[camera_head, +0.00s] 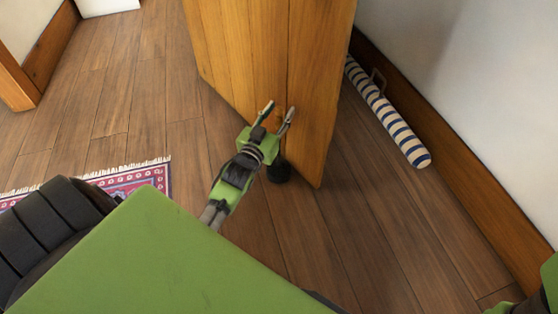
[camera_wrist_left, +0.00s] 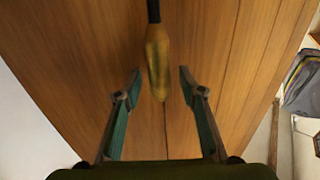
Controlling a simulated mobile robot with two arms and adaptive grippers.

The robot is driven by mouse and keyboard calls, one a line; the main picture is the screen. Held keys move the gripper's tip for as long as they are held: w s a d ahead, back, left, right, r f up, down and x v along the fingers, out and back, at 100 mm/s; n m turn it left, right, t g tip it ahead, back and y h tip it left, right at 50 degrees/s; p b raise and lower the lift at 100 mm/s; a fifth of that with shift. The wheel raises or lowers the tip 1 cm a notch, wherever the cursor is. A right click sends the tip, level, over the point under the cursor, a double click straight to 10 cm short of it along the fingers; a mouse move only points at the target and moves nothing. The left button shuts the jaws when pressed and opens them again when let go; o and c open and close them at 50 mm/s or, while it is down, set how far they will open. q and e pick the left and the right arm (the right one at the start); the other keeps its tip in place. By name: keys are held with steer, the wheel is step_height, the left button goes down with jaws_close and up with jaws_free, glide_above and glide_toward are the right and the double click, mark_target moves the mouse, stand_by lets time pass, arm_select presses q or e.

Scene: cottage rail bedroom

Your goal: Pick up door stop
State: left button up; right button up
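The door stop shows in the head view as a dark round base (camera_head: 279,170) on the floor at the foot of the wooden door (camera_head: 322,95); my left gripper hides its upper part. In the left wrist view a brass-coloured grip (camera_wrist_left: 157,60) on a thin black stem, seemingly the upper part of the door stop, stands before the door planks. My left gripper (camera_head: 278,112) is open. Its fingertips, seen in the left wrist view (camera_wrist_left: 160,83), lie on either side of the grip, with a gap on both sides.
A blue-and-white striped roll (camera_head: 400,131) with a grey handle lies along the wooden skirting (camera_head: 470,160) on the right. A fringed red rug (camera_head: 140,176) lies on the left. The plank floor (camera_head: 345,240) is clear in front of the door.

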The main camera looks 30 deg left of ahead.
arm_select(q)
jaws_close()
steer(key=shift+w+r, duration=0.1)
steer(key=shift+r, duration=0.25)
